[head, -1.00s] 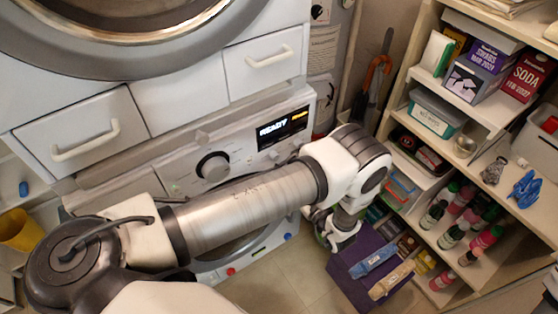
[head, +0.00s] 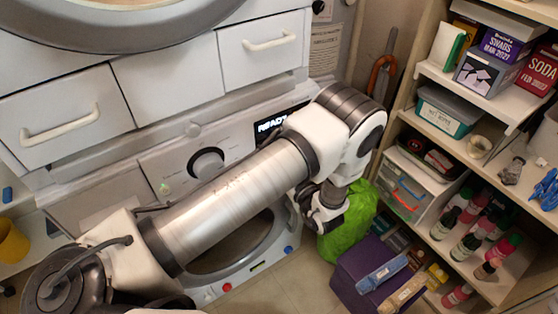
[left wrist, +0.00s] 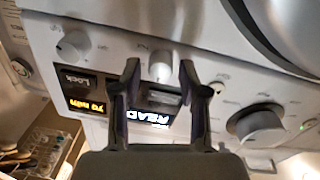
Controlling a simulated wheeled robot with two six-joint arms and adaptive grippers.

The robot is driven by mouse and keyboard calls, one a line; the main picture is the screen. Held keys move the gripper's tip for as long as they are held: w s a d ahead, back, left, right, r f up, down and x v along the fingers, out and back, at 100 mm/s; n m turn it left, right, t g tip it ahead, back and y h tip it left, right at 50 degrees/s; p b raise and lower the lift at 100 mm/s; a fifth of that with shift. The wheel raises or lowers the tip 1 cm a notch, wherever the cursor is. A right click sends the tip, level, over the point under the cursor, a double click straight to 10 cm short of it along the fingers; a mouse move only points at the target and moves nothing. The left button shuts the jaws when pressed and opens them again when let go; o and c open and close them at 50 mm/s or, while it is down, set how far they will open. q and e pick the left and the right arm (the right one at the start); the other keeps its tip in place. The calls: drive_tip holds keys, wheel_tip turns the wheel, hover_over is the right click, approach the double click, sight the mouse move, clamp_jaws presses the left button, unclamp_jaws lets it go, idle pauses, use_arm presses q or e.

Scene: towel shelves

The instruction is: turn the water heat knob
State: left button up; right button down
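The washing machine's control panel (head: 170,160) shows in the head view, with a large dial (head: 208,163) and a lit display (head: 270,124). In the left wrist view, a small light knob (left wrist: 160,68) sits on the panel beyond and between the fingertips of my left gripper (left wrist: 160,75), which is open and apparently empty. Another small knob (left wrist: 74,45) is to the left, and the large dial (left wrist: 257,124) to the right. I cannot read a water heat label on any knob. My right gripper is out of view.
Above the panel are drawers (head: 64,120) and another round door. A shelf unit (head: 470,88) with boxes and bottles stands at the right. A green bag (head: 350,222) and a purple box (head: 355,278) stand near the arm. Bare floor lies below the machine.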

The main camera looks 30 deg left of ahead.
use_arm(q)
clamp_jaws()
drive_tip(key=shift+m, duration=0.3)
drive_tip(key=m, duration=1)
drive_tip(key=shift+w+m, duration=0.15)
drive_tip(key=shift+m, duration=0.25)
drive_tip(key=shift+g, duration=0.4)
drive_tip(key=shift+o, duration=2.4)
unclamp_jaws()
